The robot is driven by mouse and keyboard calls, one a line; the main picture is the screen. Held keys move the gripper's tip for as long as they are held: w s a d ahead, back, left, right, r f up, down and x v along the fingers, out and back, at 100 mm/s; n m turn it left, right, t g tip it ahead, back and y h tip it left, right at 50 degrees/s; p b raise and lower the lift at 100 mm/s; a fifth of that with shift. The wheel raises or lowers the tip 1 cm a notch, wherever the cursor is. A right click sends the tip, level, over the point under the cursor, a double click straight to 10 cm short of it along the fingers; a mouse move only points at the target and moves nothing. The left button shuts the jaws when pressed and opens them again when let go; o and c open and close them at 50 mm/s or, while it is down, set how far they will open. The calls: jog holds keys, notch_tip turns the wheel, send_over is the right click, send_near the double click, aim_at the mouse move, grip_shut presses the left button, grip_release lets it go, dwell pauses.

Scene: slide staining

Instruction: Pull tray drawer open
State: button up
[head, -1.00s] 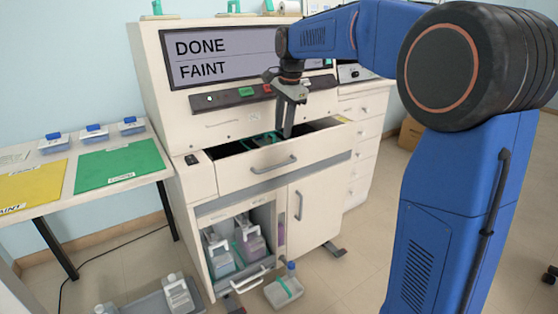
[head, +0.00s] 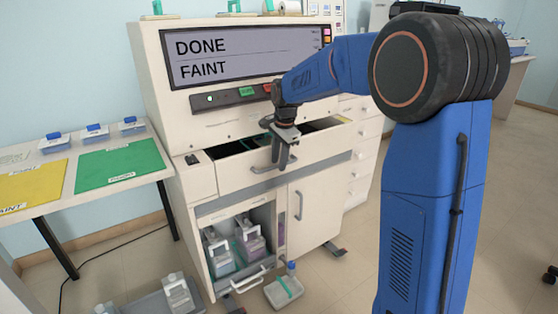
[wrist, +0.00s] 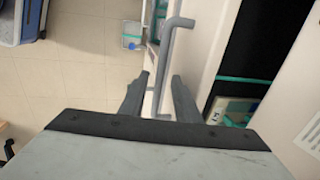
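The tray drawer (head: 230,178) of the white staining machine stands partly open, with its dark inside showing behind the front panel. Its grey bar handle (head: 262,170) is on the drawer front. My gripper (head: 283,166) points down at the handle's right part and hides some of it. In the wrist view, the handle (wrist: 169,52) runs between the two fingertips of my gripper (wrist: 161,80). The fingers are apart, with gaps beside the bar, so no grip on it shows. Part of the drawer's contents (wrist: 228,112) shows at the right of the wrist view.
The machine's screen (head: 245,52) reads DONE and FAINT. Below the drawer, an open cabinet bay holds bottles (head: 250,242), beside a shut door (head: 315,207). A small container (head: 284,290) stands on the floor in front. A side table (head: 60,207) with coloured mats is at left.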

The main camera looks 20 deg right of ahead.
grip_shut()
jog(key=s+d, duration=0.3)
jog(key=s, duration=0.6)
jog(key=s+d, duration=0.3)
jog(key=s, duration=0.7)
jog(key=shift+s+d, duration=0.2)
jog(key=shift+s, duration=0.1)
grip_release()
jog(key=shift+r, duration=0.1)
jog(key=s+d+r, duration=0.1)
jog(key=s+r, duration=0.2)
jog(key=r, duration=1.3)
jog(key=shift+r, duration=0.4)
